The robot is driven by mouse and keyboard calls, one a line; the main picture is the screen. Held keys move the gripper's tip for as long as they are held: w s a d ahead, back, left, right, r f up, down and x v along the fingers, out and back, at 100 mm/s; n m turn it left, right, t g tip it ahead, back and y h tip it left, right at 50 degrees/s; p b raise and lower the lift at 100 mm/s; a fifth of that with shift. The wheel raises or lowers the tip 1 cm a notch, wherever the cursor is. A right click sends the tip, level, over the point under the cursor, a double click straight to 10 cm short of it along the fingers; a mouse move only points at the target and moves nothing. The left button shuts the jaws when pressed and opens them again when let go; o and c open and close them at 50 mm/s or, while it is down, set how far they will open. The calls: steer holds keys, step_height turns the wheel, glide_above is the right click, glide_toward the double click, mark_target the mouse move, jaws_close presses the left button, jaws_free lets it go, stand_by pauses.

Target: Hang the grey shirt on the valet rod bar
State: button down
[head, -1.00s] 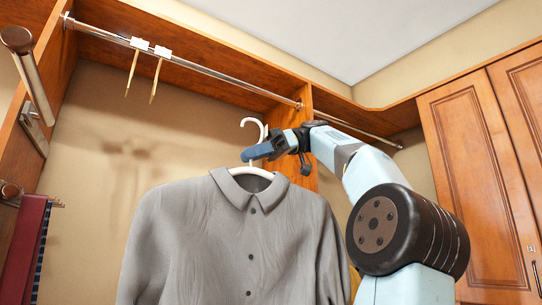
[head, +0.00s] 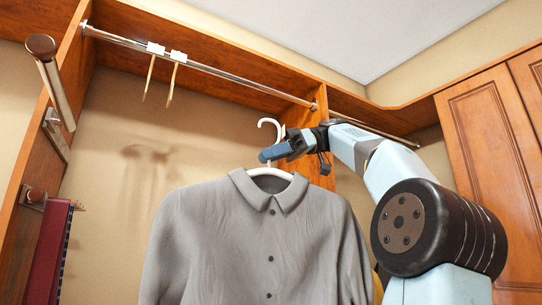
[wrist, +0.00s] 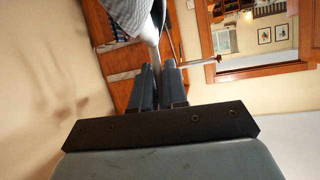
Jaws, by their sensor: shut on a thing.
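The grey shirt (head: 255,235) hangs upright, collar up, on a white hanger whose hook (head: 268,123) rises above the collar. My gripper (head: 268,154) is shut on the hanger just below the hook, holding it in the air in the bay.
A dark red item (head: 50,250) hangs on a small rack at lower left. Wooden cabinet doors (head: 495,150) stand right. The space between shirt and left panel looks free.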

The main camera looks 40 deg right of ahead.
steer(key=shift+w+a, duration=0.15)
steer(key=shift+a, duration=0.95)
steer(key=shift+w+a, duration=0.1)
steer(key=shift+a, duration=0.95)
steer(key=shift+s+a, duration=0.1)
steer(key=shift+a, duration=0.4)
steer(key=w+a+f, duration=0.1)
steer(key=a, duration=1.8)
steer(key=w+a+f, duration=0.2)
steer(key=a, duration=1.8)
steer(key=shift+w, duration=0.15)
stand_by(0.4)
steer(key=c, duration=1.1)
jaws_free()
